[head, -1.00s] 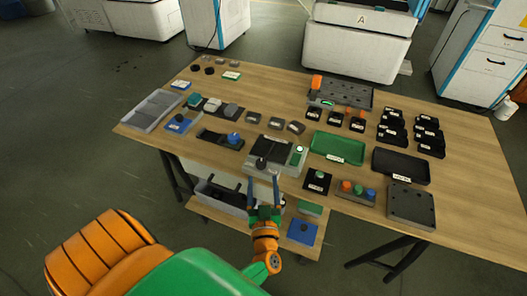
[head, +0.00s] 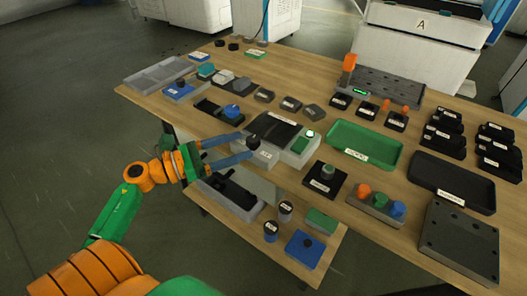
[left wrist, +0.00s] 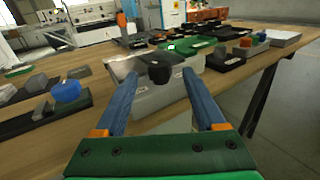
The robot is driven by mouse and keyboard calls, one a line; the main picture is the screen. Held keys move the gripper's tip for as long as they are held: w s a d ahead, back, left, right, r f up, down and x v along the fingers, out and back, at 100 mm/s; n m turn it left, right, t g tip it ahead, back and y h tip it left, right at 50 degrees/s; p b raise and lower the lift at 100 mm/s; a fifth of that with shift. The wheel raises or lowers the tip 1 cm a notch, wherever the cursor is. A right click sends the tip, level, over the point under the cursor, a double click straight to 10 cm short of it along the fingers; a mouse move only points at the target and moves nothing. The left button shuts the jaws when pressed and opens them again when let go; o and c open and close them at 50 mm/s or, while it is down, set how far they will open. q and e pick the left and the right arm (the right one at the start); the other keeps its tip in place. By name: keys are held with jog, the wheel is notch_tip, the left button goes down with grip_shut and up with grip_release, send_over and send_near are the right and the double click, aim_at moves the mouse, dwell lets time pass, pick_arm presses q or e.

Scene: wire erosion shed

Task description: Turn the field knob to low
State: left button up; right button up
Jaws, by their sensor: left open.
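A black knob (head: 254,142) stands out from the front of a grey box (head: 268,154) at the near edge of the table. The box has a small label that I cannot read, so I cannot confirm it is the field knob or which way it points. My left gripper (head: 246,146) is open, its two blue fingers pointing right at the knob. In the left wrist view the black knob (left wrist: 160,72) shows between and just beyond the fingertips, with no clear contact. My right gripper is not in view.
A box with a lit button (head: 309,134) adjoins on the right. A black box with a round knob (head: 327,171) and a button box (head: 376,205) stand further right. A blue knob (head: 232,110) is behind. A lower shelf (head: 325,262) holds cylinders and a blue box.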

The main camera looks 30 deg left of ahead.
aim_at(259, 137)
pick_arm(q)
jog(key=x, duration=0.2)
jog(key=p+x, duration=0.1)
jog(key=x, duration=0.3)
jog(key=shift+w+r+p, duration=0.25)
jog(key=shift+r+p, duration=0.05)
jog(key=shift+p, duration=0.1)
jog(key=shift+w+d+f, duration=0.1)
jog(key=shift+w+d, duration=0.35)
jog(key=shift+w, duration=0.05)
grip_shut()
